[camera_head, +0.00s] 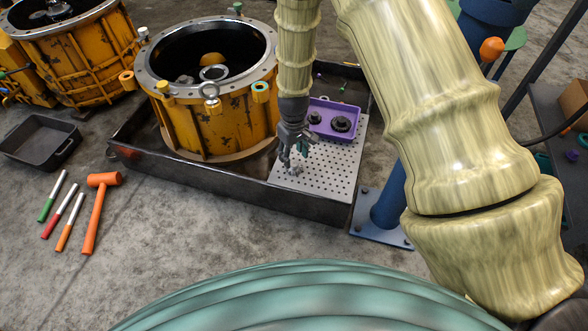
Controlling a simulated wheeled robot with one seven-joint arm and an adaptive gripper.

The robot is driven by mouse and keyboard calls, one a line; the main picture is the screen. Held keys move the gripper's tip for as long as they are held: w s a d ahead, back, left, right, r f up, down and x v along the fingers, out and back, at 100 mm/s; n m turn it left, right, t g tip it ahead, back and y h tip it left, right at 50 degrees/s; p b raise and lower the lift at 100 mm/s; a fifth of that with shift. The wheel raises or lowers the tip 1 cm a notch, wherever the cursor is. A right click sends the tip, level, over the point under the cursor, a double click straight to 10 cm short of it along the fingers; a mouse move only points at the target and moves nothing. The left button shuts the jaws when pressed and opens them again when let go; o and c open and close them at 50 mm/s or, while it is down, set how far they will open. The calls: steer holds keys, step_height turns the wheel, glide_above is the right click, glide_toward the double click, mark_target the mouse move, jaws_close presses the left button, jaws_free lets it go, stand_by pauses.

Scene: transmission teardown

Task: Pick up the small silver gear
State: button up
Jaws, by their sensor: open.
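A small silver-grey piece (295,171), which looks like the small silver gear, sits on the perforated metal plate (335,178) near its left edge. It is partly hidden by the fingers and too small to make out its teeth. My gripper (293,162) points down just above it, with its fingers open. I cannot tell whether the fingers touch the piece.
A purple tray (322,134) with two dark gears stands behind my gripper. A yellow transmission housing (215,130) stands close on the left. An orange mallet (98,205), several coloured-handled tools and a black bin (38,142) lie on the floor.

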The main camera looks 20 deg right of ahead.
mark_target(294, 163)
steer(key=f+b, duration=0.1)
steer(key=f, duration=0.2)
steer(key=shift+s+f+b, duration=0.2)
steer(key=shift+f+b, duration=0.05)
steer(key=shift+b, duration=0.1)
jaws_close()
steer(key=shift+r, duration=0.2)
